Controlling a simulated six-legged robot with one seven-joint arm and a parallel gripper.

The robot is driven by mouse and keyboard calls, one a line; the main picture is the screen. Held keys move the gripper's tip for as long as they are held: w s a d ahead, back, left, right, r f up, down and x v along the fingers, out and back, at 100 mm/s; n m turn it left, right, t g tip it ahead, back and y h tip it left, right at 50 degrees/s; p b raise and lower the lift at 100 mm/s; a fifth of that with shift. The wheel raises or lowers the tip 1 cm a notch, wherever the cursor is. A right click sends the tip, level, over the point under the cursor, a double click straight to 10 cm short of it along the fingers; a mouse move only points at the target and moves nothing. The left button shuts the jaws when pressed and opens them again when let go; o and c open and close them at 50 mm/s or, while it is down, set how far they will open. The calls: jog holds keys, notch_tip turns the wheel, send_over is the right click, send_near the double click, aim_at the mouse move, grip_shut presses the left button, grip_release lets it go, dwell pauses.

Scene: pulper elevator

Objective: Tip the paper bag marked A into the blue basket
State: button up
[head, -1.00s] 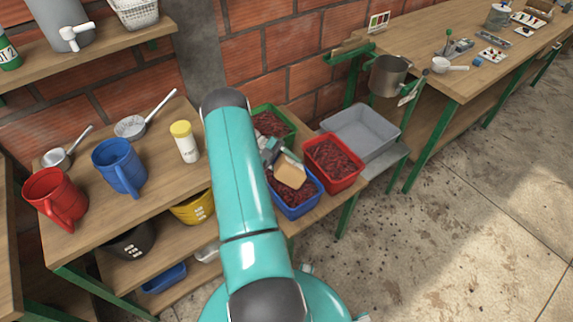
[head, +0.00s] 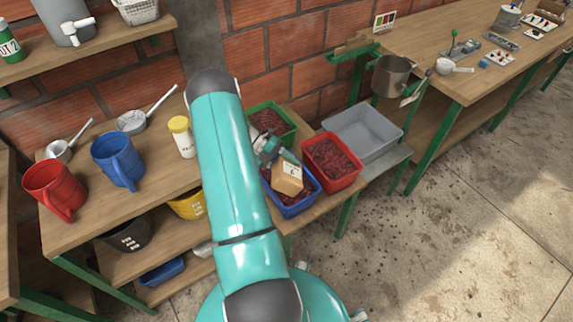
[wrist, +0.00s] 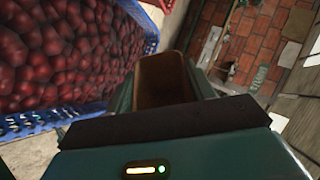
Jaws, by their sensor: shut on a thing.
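My gripper (head: 266,150) is shut on a brown paper bag (head: 288,179) and holds it over the blue basket (head: 303,208). The bag has a white label facing the head camera; its mark is too small to read surely. In the wrist view the bag (wrist: 165,80) stands between the fingers, and I look into its open mouth; the visible inside is bare brown and shadowed. The blue basket (wrist: 40,123) fills the left of the wrist view and is full of dark red cherries. The bag hides part of the basket in the head view.
A green basket (head: 290,120) and a red basket (head: 357,178) of cherries stand beside the blue one, with an empty grey tray (head: 378,150) behind. Red (head: 53,190) and blue (head: 117,160) jugs and a yellow-capped jar (head: 183,138) stand on the left table.

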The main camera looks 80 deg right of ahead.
aim_at(280, 167)
jog(key=r+m+h, duration=0.1)
jog(key=a+r+m+t+h, duration=0.1)
jog(key=h, duration=0.1)
jog(key=shift+s+a+r, duration=0.15)
jog(key=shift+a+r, duration=0.05)
jog(key=shift+r, duration=0.15)
jog(key=r+m+h, duration=0.1)
jog(key=a+r+m+t+h, duration=0.1)
jog(key=h, duration=0.1)
jog(key=shift+s+a+r+m+h, duration=0.1)
jog(key=shift+r+m+h, duration=0.2)
jog(key=shift+m, duration=0.1)
jog(key=h, duration=0.1)
jog(key=m+h, duration=0.2)
jog(key=shift+s+a+r+t, duration=0.1)
jog(key=shift+a+r+t, duration=0.2)
jog(key=shift+r+t, duration=0.1)
jog(key=shift+f+m+h, duration=0.3)
jog(key=shift+m+h, duration=0.55)
jog(key=shift+h, duration=0.1)
jog(key=shift+f+m+h, duration=0.3)
jog(key=shift+m+h, duration=0.55)
jog(key=shift+h, duration=0.1)
